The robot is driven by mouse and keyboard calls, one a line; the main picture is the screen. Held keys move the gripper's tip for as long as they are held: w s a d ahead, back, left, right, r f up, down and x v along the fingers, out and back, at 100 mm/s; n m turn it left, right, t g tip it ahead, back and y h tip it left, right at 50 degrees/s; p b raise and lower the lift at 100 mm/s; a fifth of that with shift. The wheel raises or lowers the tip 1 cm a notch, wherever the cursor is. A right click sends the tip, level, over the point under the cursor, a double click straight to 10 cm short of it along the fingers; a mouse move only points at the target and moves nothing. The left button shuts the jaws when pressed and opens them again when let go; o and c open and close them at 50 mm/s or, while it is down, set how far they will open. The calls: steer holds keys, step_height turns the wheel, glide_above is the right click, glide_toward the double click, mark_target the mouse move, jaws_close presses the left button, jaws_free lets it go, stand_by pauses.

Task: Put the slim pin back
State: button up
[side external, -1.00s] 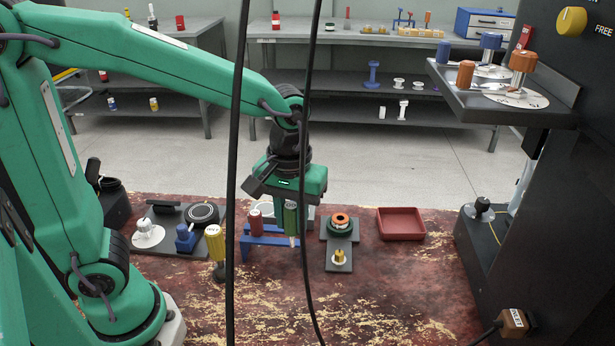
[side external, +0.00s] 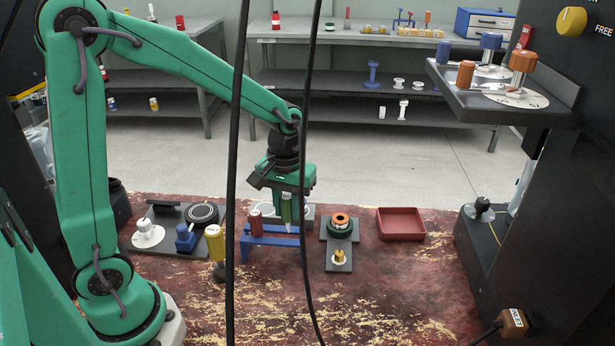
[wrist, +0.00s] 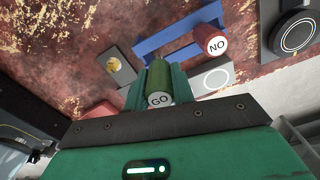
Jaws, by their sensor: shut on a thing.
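My gripper (side external: 287,215) is shut on a green pin marked GO (wrist: 160,80), upright with its handle end toward the wrist camera. Its pale tip points down in the side view, over the right part of the blue stand (side external: 270,241). I cannot tell whether the tip is in the stand or above it. A thicker red pin (side external: 256,223), marked NO in the wrist view (wrist: 213,42), stands in the left part of the stand. The blue stand (wrist: 165,41) also shows beside the green pin in the wrist view.
Right of the stand is a grey block with a green and orange ring (side external: 340,222) and a brass piece (side external: 339,256). A red tray (side external: 401,223) lies further right. A yellow-handled tool (side external: 214,243) stands left. Dark cables hang in front.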

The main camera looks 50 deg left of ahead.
mark_target(288, 232)
steer(key=shift+f, duration=2)
steer(key=shift+f, duration=0.35)
steer(key=o, duration=0.9)
steer(key=shift+o, duration=0.2)
steer(key=shift+r, duration=0.1)
step_height(288, 232, up, 13)
steer(key=shift+f, duration=0.2)
